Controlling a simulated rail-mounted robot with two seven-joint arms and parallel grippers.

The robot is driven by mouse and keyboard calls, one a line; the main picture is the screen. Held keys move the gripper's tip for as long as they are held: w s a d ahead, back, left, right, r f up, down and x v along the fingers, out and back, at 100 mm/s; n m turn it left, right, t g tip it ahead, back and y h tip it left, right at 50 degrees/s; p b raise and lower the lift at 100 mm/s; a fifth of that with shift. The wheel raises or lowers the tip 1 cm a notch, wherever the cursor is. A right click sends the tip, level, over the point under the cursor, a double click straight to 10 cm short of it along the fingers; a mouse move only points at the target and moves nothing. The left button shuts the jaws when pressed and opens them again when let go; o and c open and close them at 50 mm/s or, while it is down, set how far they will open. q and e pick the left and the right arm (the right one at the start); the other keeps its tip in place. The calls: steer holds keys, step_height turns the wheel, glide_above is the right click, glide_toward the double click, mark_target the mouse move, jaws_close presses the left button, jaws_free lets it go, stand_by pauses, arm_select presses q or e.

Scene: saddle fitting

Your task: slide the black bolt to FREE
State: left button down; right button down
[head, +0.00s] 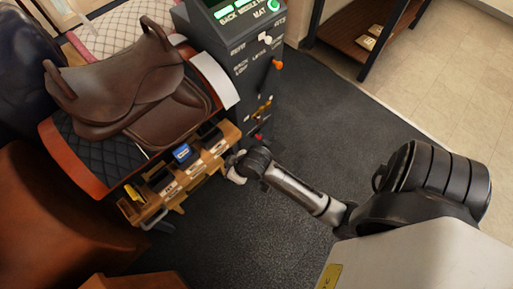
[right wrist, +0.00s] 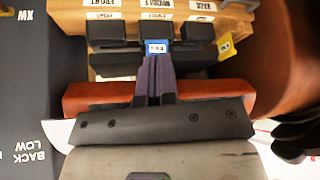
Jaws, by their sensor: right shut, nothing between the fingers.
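I cannot pick out the black bolt or a FREE mark with certainty. The dark console (head: 245,75) has an orange knob (head: 277,64), a red knob (head: 259,136) and a small dark fitting with yellow marks (head: 263,108) on its side. My right gripper (head: 236,167) is low, beside the wooden rack (head: 205,162) and below the console. In the right wrist view its fingers (right wrist: 156,64) are shut and empty, pointing at a blue labelled block (right wrist: 157,46) in the rack; contact is unclear. My left gripper is not in view.
A brown saddle (head: 130,85) sits on a padded stand left of the console. The rack holds dark blocks (right wrist: 106,32) and a yellow tag (right wrist: 225,46). Brown leather furniture (head: 45,215) fills the lower left. The dark floor mat (head: 320,125) right of the console is clear.

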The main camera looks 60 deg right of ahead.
steer(key=w+d+f+t+b, duration=0.2)
steer(key=w+f+b, duration=0.4)
steer(key=f, duration=0.5)
steer(key=w+d+f+t+b, duration=0.25)
steer(key=f+b, duration=0.55)
steer(key=f, duration=0.4)
steer(key=w+d+f+t+b, duration=0.2)
steer(key=w+f+b, duration=0.45)
steer(key=f, duration=0.45)
steer(key=s+d+f+n+g+h+b, duration=0.1)
steer(key=s+d+f+n+h, duration=0.1)
steer(key=s+d+f+h, duration=0.2)
steer(key=s+d+f+n+g+h+b, duration=0.2)
steer(key=s+d+f+h, duration=0.2)
steer(key=d+h, duration=0.6)
steer(key=shift+s+h, duration=0.5)
steer(key=shift+s, duration=0.75)
steer(key=shift+f, duration=0.1)
